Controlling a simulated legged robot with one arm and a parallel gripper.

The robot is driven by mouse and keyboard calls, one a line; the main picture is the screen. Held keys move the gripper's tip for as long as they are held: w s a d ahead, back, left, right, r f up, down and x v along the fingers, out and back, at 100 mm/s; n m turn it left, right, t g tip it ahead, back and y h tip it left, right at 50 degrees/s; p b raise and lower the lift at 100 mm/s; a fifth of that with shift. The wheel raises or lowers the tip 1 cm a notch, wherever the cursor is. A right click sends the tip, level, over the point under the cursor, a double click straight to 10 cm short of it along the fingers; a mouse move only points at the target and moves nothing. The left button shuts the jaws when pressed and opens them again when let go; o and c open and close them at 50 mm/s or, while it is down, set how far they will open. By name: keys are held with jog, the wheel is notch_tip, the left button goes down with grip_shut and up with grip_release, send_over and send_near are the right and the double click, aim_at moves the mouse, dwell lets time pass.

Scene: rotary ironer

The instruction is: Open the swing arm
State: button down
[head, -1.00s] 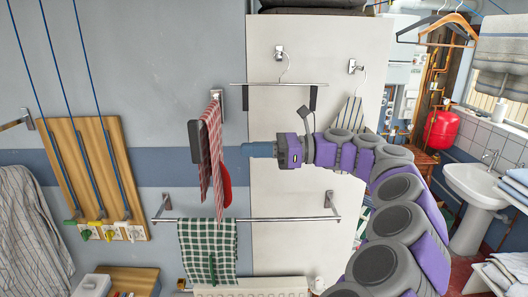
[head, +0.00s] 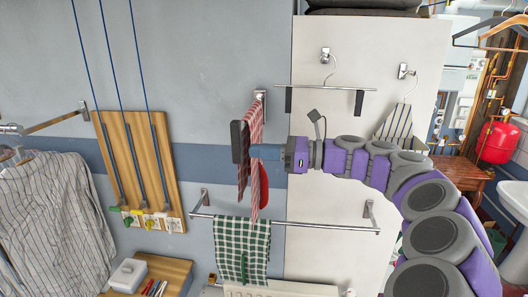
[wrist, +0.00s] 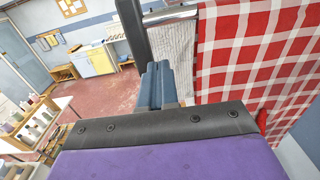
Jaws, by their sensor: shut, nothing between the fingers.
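The swing arm hangs on the wall with a red-and-white checked cloth (head: 252,135) over it. Its chrome wall bracket (head: 260,98) shows above the cloth, and a dark upright end plate (head: 237,142) faces me. In the wrist view its chrome bar (wrist: 172,13) runs behind a dark upright piece (wrist: 133,28), with a striped grey cloth and the checked cloth (wrist: 255,50) hanging from it. My gripper (head: 258,152) is shut and empty, at the right of the checked cloth and close to the end plate. Its blue fingers (wrist: 156,84) point at the bar; I cannot tell whether they touch.
A chrome towel rail (head: 300,224) with a green checked towel (head: 241,250) lies below. A hanger rail (head: 320,87) is on the white panel. A wooden drying board (head: 140,165) and striped shirts (head: 60,210) are at left. A red tank (head: 497,142) is at right.

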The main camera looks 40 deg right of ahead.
jog(key=w+a+m+t+h+p, duration=0.3)
jog(key=w+a+h, duration=0.2)
jog(key=w+a, duration=0.2)
jog(key=shift+w+a+r, duration=0.2)
jog(key=shift+w+a, duration=0.2)
jog(key=shift+a, duration=0.7)
jog(key=shift+d, duration=0.15)
